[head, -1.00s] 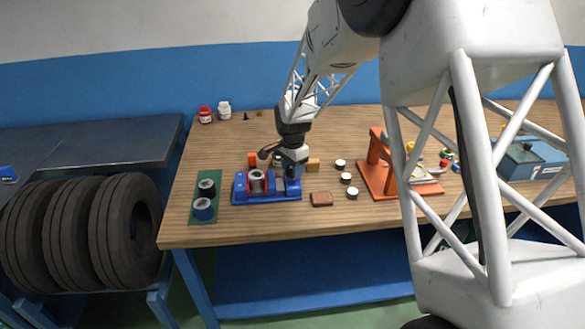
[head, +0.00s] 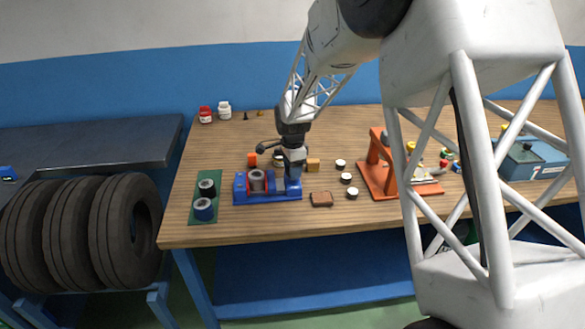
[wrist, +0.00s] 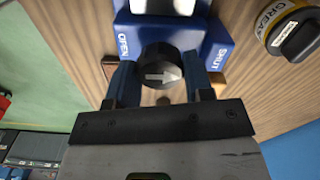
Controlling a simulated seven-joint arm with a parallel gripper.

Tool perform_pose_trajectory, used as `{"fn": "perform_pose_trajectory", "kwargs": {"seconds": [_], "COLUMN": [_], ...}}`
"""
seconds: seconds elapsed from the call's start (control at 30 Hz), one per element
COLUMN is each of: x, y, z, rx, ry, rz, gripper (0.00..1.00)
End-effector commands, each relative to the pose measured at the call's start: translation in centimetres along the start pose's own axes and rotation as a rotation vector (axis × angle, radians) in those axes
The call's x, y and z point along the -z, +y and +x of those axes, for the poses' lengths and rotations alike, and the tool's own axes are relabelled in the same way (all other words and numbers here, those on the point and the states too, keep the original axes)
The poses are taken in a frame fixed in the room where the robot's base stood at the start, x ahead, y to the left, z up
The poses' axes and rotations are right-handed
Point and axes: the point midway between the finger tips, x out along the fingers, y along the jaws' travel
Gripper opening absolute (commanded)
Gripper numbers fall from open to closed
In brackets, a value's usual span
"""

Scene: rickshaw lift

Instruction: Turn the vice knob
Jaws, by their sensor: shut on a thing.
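The blue vice (head: 285,197) sits on the wooden bench with a grey cylinder (head: 257,182) in its jaws. In the wrist view the vice's blue end (wrist: 140,35) carries the words OPEN on the left and SHUT on the right. Its round black knob (wrist: 161,66) has a white arrow pointing right, toward the SHUT side. My gripper (wrist: 160,80) has one finger on each side of the knob and is shut on it. In the head view my gripper (head: 293,173) points down at the right end of the vice, and the knob is hidden there.
A green mat (head: 204,215) with two dark rolls lies left of the vice. A brown block (head: 321,199), several small round pieces and an orange stand (head: 373,178) are to the right. A grease tin (wrist: 288,30) is close by in the wrist view.

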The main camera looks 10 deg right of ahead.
Motion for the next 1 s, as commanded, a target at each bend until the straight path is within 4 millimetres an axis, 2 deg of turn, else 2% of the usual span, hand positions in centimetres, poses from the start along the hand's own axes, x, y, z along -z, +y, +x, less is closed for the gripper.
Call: {"fn": "perform_pose_trajectory", "kwargs": {"seconds": [0.03, 0.17, 0.2, 0.63, 1.0], "x": [0.0, 0.0, 0.0, 0.0, 0.0], "y": [0.0, 0.0, 0.0, 0.0, -0.1], "z": [-0.1, -0.1, -0.1, -0.7, -4.9], "rx": [0.001, 0.001, 0.001, 0.002, 0.003], "ry": [0.0, 0.0, 0.0, 0.0, 0.0], "rz": [0.0, 0.0, 0.0, 0.0, 0.0], "gripper": [0.52, 0.72, 0.73, 0.73, 0.73]}}
